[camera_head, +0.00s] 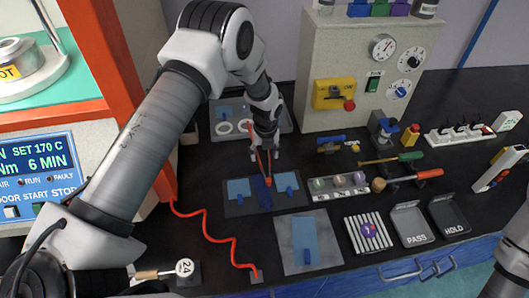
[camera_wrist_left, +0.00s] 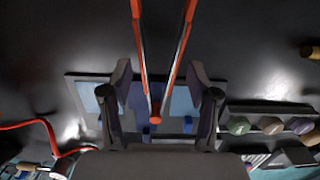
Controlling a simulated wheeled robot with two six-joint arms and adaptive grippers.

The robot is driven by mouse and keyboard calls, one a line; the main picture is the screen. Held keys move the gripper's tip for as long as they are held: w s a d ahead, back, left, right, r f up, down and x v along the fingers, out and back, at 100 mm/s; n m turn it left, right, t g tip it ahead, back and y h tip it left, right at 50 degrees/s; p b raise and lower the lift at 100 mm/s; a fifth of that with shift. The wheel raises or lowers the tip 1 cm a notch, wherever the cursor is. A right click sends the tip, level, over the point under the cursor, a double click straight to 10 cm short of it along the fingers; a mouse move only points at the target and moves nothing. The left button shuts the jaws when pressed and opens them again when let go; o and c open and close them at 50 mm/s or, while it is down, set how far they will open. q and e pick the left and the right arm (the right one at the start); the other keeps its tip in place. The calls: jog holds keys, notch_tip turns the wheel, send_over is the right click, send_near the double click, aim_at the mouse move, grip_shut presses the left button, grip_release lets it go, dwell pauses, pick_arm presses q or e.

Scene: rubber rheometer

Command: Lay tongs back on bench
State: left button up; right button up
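The tongs (camera_head: 268,182) have orange-red handles and a round red end. They lie over the middle of a dark mat with blue pads, round end toward me. In the left wrist view the tongs (camera_wrist_left: 155,112) run between my fingers, their two legs spreading away toward the top edge. My left gripper (camera_head: 265,156) points down over the tongs. In the left wrist view its fingers (camera_wrist_left: 158,85) stand wide apart, with a gap on each side of the tongs. Whether the tongs touch the mat is hard to tell. My right gripper is out of view.
The dark mat (camera_head: 236,208) sits on the black bench. A sample strip (camera_head: 316,197), screwdriver-like tools (camera_head: 410,181), a striped rack (camera_head: 353,233) and PASS (camera_head: 415,240) and HOLD (camera_head: 462,232) trays stand to the right. A red coiled cord (camera_head: 232,242) runs at left.

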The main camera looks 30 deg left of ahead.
pick_arm(q)
jog(key=shift+r, duration=0.1)
jog(key=shift+r, duration=0.65)
notch_tip(320, 180, up, 11)
jog(key=b, duration=0.2)
jog(key=shift+s+d+b, duration=0.3)
jog(key=shift+s+d, duration=0.05)
jog(key=shift+r, duration=0.1)
